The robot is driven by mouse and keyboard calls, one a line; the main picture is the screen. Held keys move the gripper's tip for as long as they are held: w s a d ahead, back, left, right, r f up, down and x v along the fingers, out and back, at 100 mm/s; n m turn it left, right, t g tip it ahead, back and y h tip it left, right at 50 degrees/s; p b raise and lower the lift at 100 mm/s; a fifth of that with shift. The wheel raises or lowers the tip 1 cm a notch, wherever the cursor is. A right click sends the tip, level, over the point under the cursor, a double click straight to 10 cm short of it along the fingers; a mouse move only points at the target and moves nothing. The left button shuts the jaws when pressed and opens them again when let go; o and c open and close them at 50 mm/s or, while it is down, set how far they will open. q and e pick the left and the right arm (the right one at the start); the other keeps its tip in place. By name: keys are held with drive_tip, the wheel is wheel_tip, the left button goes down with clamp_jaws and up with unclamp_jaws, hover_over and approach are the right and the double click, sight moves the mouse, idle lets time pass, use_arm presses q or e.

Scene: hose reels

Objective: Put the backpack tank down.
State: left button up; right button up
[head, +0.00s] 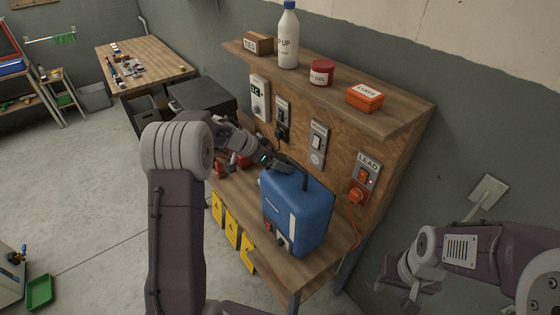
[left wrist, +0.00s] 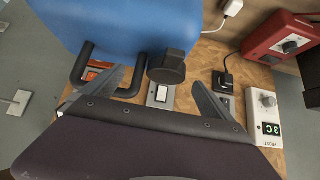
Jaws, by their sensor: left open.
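The blue backpack tank (head: 311,217) appears to stand upright on the wooden workbench (head: 300,268), near its right end. It has a black handle on top and fittings low on the front. It fills the top of the left wrist view (left wrist: 120,25), with its black handle (left wrist: 83,62) and a round black cap (left wrist: 167,68). My left gripper (head: 279,167) is open at the top of the tank, beside the handle. In the left wrist view, one finger overlaps the handle and the cap lies between the fingers. My right gripper (head: 393,277) is off to the right, away from the tank; its jaws are unclear.
A board behind the bench carries switches and an orange plug (head: 356,193) with a cord. The shelf (head: 400,112) above holds a white bottle (head: 288,42), a red tub (head: 321,73) and an orange box (head: 365,97). Yellow tags (head: 231,230) hang along the bench front.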

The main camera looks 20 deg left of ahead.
use_arm(q)
drive_tip(key=v, duration=0.9)
drive_tip(key=shift+d, duration=0.1)
wheel_tip(320, 180, up, 2)
drive_tip(key=w+d+n+t, duration=0.1)
drive_tip(key=w+d+t, duration=0.1)
drive_tip(key=w+t, duration=0.1)
drive_tip(key=s+a+f+n+g+y, duration=0.25)
drive_tip(key=s+f+n+y, duration=0.55)
drive_tip(key=s, duration=0.5)
drive_tip(key=s+d+f+g+h, duration=0.1)
drive_tip(key=s+d+f+g, duration=0.2)
drive_tip(key=s, duration=0.4)
drive_tip(key=s+d+f+m+g+h, duration=0.1)
drive_tip(key=s+d+f+g, duration=0.2)
drive_tip(key=s, duration=0.5)
drive_tip(key=shift+s+f+h, duration=0.3)
drive_tip(key=shift+s+h, duration=0.05)
drive_tip(key=shift+h, duration=0.05)
